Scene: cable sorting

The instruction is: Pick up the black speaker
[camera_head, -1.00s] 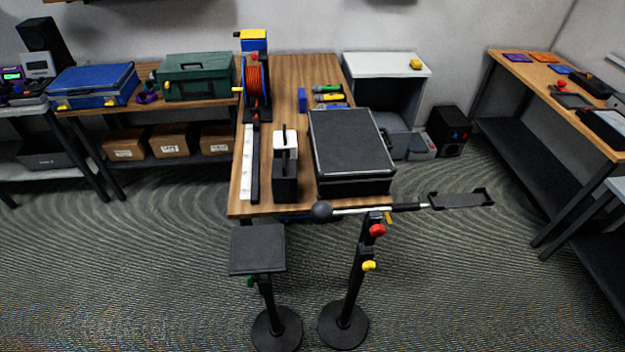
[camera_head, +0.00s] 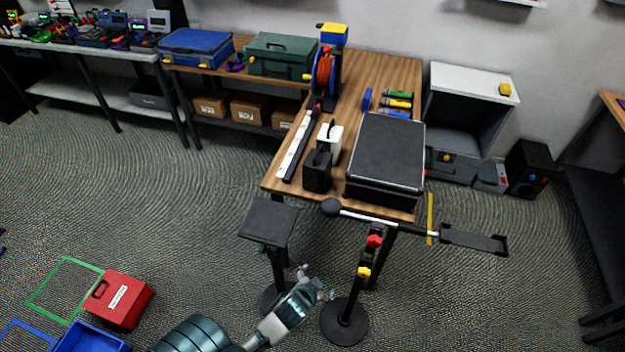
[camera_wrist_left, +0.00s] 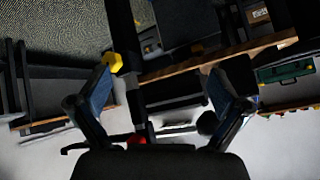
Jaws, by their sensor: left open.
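A black speaker (camera_head: 530,168) stands on the floor at the right in the head view, beside the white cabinet. Another black box that looks like a speaker (camera_head: 174,12) is at the back left, cut off by the top edge. In the left wrist view the open fingers of my left gripper (camera_wrist_left: 160,88) frame a black stand pole (camera_wrist_left: 130,70). My right gripper is not in view.
A black stand with red and yellow knobs (camera_head: 362,272) and one with a flat top (camera_head: 268,220) are close to my left gripper. A wooden table (camera_head: 345,85) holds a black case (camera_head: 388,150). A red box (camera_head: 118,300) is on the floor at left. The right floor is mostly clear.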

